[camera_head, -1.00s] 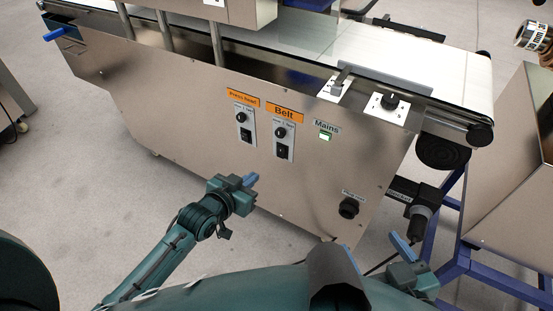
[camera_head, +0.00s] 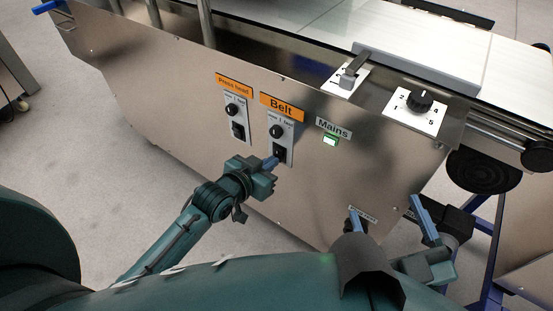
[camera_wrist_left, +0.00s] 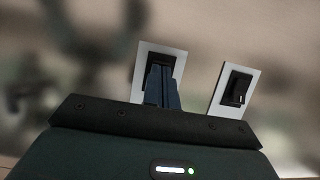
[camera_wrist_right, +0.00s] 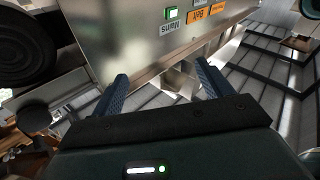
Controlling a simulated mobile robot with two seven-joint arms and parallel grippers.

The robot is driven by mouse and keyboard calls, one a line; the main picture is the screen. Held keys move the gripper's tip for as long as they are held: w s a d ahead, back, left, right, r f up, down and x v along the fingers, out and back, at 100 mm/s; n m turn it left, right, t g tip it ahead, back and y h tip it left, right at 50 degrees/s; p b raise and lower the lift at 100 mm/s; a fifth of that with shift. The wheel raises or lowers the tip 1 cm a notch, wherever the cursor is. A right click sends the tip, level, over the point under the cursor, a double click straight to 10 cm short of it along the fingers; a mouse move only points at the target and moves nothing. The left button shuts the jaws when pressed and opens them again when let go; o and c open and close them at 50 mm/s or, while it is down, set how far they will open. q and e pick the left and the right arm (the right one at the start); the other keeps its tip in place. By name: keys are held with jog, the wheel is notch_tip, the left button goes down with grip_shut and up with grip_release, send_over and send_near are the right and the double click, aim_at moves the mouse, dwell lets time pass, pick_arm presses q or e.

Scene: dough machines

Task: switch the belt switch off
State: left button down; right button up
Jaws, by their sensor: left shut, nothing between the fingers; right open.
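The belt switch (camera_head: 279,153) is a black rocker at the bottom of a pale plate under the orange Belt label (camera_head: 282,107) on the machine's front panel. My left gripper (camera_head: 272,163) is shut and empty, its blue fingertips right at the rocker's lower part. In the left wrist view, the shut fingers (camera_wrist_left: 161,86) overlap the belt switch (camera_wrist_left: 160,60) and hide part of it. I cannot tell whether they touch it or which way the rocker is tipped. My right gripper (camera_head: 390,220) is open and empty near the panel's lower right.
The press head switch (camera_head: 237,131) sits just left of the belt switch; it also shows in the left wrist view (camera_wrist_left: 238,89). The green Mains switch (camera_head: 330,141) is to the right. A dial (camera_head: 420,100) and a lever (camera_head: 354,70) stand on the machine's top edge.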

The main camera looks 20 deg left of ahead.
pick_arm(q)
jog(key=shift+w, duration=0.1)
pick_arm(e)
jog(key=shift+w+r, duration=0.1)
jog(key=shift+w, duration=0.05)
pick_arm(q)
jog(key=shift+w+d+f+t+b, duration=0.1)
jog(key=shift+w+f+t+b, duration=0.1)
jog(key=shift+t+b, duration=0.2)
pick_arm(e)
jog(key=shift+a, duration=0.1)
pick_arm(q)
jog(key=shift+r, duration=0.1)
pick_arm(e)
jog(key=shift+r, duration=0.15)
